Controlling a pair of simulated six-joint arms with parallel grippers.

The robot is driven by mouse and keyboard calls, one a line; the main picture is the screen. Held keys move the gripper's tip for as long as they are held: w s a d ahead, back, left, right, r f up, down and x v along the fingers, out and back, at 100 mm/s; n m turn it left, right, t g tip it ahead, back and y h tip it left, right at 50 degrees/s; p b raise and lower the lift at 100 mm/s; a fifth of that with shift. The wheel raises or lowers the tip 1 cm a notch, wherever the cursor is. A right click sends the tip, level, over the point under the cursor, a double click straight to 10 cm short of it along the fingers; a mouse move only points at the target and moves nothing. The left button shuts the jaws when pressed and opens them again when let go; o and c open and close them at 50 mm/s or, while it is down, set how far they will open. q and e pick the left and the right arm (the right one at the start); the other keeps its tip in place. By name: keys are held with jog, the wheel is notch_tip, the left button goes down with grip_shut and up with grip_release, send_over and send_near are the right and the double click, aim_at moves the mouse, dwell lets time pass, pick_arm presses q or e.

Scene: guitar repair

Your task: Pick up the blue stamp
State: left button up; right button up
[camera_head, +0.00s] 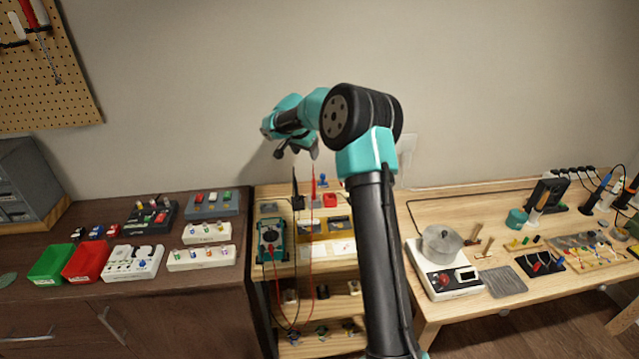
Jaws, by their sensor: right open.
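A small blue object (323,181), which looks like the blue stamp, stands at the back of the middle shelf unit. It is too small to make out fully. My right gripper (298,151) is open and empty, with its fingers pointing down. In the picture it is above and a little left of the blue object, against the wall, and apart from it. My right arm rises through the middle of the view and hides part of the shelf unit's right side. My left gripper is not in view.
Two cables and a multimeter (271,240) are below the gripper on the shelf unit. Green (50,264) and red (87,262) bins and several switch boxes fill the left cabinet. A pot (441,243) on a hot plate stands on the right bench.

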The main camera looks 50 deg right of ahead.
aim_at(323, 175)
jog(key=shift+s+d+r+m+g, duration=0.2)
jog(key=shift+s+d+m, duration=0.15)
jog(key=shift+d, duration=0.25)
jog(key=shift+s+d+r+m+g, duration=0.1)
jog(key=shift+s+d+r+m, duration=0.2)
jog(key=shift+d, duration=0.3)
jog(key=shift+f, duration=0.1)
jog(key=x, duration=1.2)
jog(key=shift+d, duration=0.1)
jog(key=shift+x, duration=2.7)
jog(key=c, duration=1.2)
